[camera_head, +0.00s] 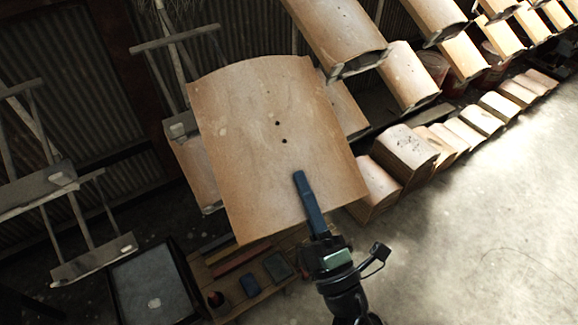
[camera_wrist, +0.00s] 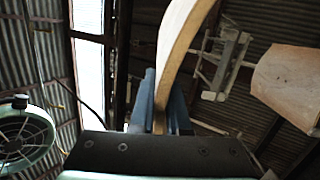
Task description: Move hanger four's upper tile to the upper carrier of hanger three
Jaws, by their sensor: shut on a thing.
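My gripper (camera_head: 309,200) is shut on the near edge of a large tan curved tile (camera_head: 255,120), held up off any carrier. The tile has two small dark holes near its middle. In the wrist view the tile (camera_wrist: 177,45) stands edge-on between the blue fingers of my gripper (camera_wrist: 160,105). Behind it in the head view is a hanger frame with a bare upper bar (camera_head: 175,39) and a grey carrier piece (camera_head: 181,126). A lower tile (camera_head: 196,172) there is partly hidden by the held tile. I cannot tell the hanger numbers; none show.
An empty hanger with grey carriers (camera_head: 93,259) hangs at the left. Tiles on hangers (camera_head: 335,30) fill the upper right, near the held tile's corner. Several tiles stand on the floor (camera_head: 404,150). A bench (camera_head: 235,275) with small items is below. Bare floor (camera_head: 490,220) lies right.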

